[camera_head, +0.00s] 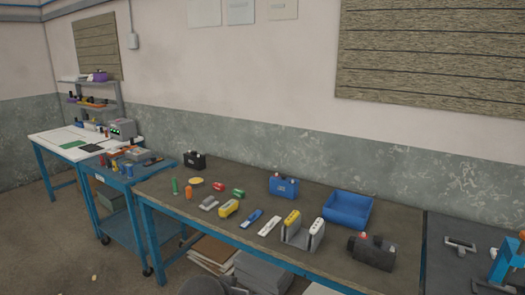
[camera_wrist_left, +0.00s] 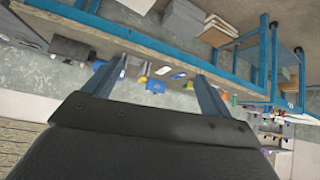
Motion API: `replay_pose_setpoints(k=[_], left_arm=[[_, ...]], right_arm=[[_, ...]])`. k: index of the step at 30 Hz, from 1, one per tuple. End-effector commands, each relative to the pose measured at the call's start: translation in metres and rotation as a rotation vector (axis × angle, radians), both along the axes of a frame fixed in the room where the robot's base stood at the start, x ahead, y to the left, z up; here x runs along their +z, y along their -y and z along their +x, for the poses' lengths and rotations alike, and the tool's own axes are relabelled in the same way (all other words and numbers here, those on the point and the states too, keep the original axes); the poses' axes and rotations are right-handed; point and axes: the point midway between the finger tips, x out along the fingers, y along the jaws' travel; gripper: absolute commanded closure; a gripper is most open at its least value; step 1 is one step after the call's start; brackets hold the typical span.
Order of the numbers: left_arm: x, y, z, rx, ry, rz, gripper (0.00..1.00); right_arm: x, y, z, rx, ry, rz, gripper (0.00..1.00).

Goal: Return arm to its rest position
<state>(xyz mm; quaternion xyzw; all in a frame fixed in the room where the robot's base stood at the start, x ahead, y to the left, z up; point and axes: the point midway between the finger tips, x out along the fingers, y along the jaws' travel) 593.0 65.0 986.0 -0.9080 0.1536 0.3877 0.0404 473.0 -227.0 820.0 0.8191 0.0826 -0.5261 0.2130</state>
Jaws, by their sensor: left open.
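My left gripper (camera_wrist_left: 162,85) shows in the left wrist view, its two fingers apart and nothing between them. The wrist picture is upside down, and the workbench with its small items lies well beyond the fingers. No gripper shows in the head view. In the head view, the workbench (camera_head: 330,262) holds a green battery (camera_head: 175,186), an orange battery (camera_head: 188,193), a red battery (camera_head: 219,187) and another green battery (camera_head: 238,193). A holder (camera_head: 295,236) carries a yellow and a white pack upright. My right gripper is out of view.
A blue bin (camera_head: 348,209), a blue battery box (camera_head: 283,186), a black box (camera_head: 194,160) and a dark device (camera_head: 372,252) stand on the bench. A blue cart (camera_head: 135,200) with tools stands left. A blue machine (camera_head: 507,262) is at the right edge. Floor is open at lower left.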

Motion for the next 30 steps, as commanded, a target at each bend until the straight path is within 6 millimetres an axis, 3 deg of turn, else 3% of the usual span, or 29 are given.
replay_pose_setpoints(k=[1, 15, 24, 30], left_arm=[[-0.02, -0.011, -0.013, 0.015, -0.027, 0.005, 0.16], [-0.167, -0.078, -0.132, 0.096, -0.295, 0.068, 0.16], [-0.249, -0.095, -0.227, 0.096, -0.491, 0.111, 0.16], [-0.279, -0.096, -0.276, 0.091, -0.581, 0.12, 0.16]], right_arm=[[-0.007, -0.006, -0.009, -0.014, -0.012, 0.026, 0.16], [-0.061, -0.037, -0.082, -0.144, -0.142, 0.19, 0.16], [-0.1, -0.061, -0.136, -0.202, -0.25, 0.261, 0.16], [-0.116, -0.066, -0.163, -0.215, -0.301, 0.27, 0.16]])
